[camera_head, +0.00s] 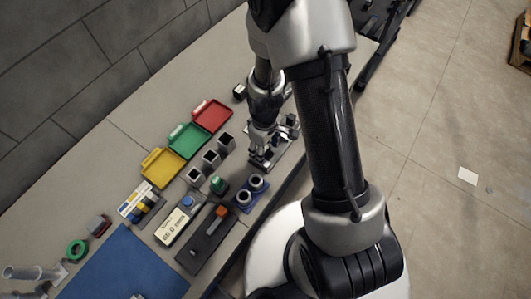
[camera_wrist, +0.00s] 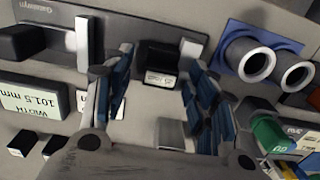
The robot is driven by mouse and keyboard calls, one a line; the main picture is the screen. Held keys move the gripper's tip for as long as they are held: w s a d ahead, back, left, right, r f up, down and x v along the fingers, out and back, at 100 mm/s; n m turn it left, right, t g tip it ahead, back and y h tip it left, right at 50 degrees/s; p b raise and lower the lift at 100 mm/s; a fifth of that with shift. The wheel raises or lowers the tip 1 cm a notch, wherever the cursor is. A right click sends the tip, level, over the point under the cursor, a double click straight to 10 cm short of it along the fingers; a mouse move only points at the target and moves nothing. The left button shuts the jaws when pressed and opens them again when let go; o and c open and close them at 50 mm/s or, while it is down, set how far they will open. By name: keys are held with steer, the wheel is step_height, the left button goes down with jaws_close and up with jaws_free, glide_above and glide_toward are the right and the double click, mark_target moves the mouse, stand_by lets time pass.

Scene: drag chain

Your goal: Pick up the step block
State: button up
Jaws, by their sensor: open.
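In the wrist view, a dark block with a small printed label (camera_wrist: 158,62) stands between and beyond my fingertips; it looks like the step block, but the label is too small to read surely. My gripper (camera_wrist: 155,85) is open, with its blue-padded fingers apart on either side. No contact with the block shows. In the head view my gripper (camera_head: 262,155) is low over a grey fixture plate (camera_head: 289,158) near the table's front edge, and the gripper hides the block there.
A blue holder with two round cups (camera_head: 251,191) stands close by. Several dark square tubes (camera_head: 210,160) and red (camera_head: 212,115), green (camera_head: 188,139) and yellow (camera_head: 161,167) trays lie to the left. A measuring display (camera_wrist: 32,104) shows in the wrist view.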

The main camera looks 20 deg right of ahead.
steer(key=shift+c, duration=0.3)
jaws_close()
stand_by(0.5)
